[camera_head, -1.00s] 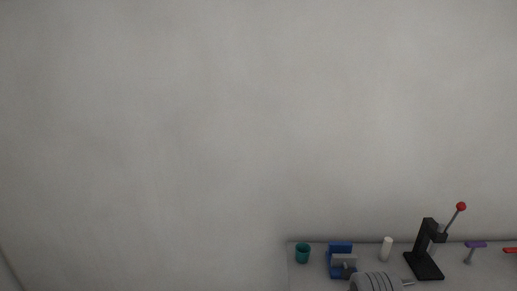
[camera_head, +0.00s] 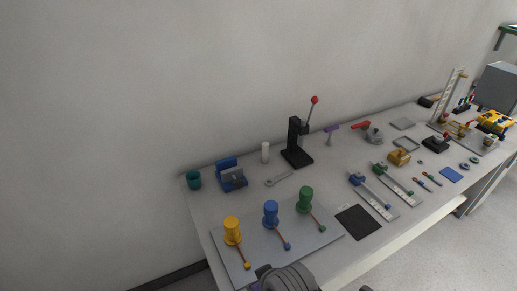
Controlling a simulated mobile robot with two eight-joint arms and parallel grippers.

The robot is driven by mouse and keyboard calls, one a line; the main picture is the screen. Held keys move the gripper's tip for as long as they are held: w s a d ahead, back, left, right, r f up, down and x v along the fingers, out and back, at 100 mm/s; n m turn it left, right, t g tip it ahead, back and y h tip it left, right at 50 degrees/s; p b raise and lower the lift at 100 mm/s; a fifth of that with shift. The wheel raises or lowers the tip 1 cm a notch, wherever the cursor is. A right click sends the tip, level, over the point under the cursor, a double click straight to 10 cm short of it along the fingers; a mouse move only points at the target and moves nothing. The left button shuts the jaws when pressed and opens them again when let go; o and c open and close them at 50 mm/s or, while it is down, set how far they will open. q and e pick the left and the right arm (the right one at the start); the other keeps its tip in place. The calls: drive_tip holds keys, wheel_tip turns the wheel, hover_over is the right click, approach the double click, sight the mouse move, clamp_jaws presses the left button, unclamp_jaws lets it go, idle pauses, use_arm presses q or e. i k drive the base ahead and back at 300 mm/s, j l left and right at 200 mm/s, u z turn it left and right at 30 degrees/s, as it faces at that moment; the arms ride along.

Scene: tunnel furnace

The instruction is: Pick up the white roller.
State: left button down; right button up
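A small white cylinder (camera_head: 265,152), which looks like the white roller, stands upright near the back edge of the workbench in the head view. It is between a blue vise-like block (camera_head: 230,174) on its left and a black press (camera_head: 297,143) with a red-knobbed lever on its right. Nothing touches it. A dark grey ridged part of my own arm shows at the bottom edge. Neither gripper's fingers can be seen.
A grey wrench (camera_head: 279,179) lies in front of the cylinder. A teal cup (camera_head: 194,179) stands at the bench's left corner. A grey board (camera_head: 285,247) with yellow, blue and green knobs is in front. More tools fill the right. A wall stands behind.

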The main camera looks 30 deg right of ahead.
sight(265, 144)
drive_tip(key=j+z, duration=0.15)
drive_tip(key=j, duration=0.6)
drive_tip(key=i+j+z, duration=0.4)
drive_tip(key=j, duration=0.25)
drive_tip(key=j+z, duration=0.2)
drive_tip(key=i+z, duration=0.25)
drive_tip(key=i, duration=0.15)
drive_tip(key=i+j+z, duration=0.2)
drive_tip(key=i, duration=0.2)
drive_tip(key=i+j+z, duration=0.25)
drive_tip(key=i, duration=0.15)
drive_tip(key=i+l, duration=0.2)
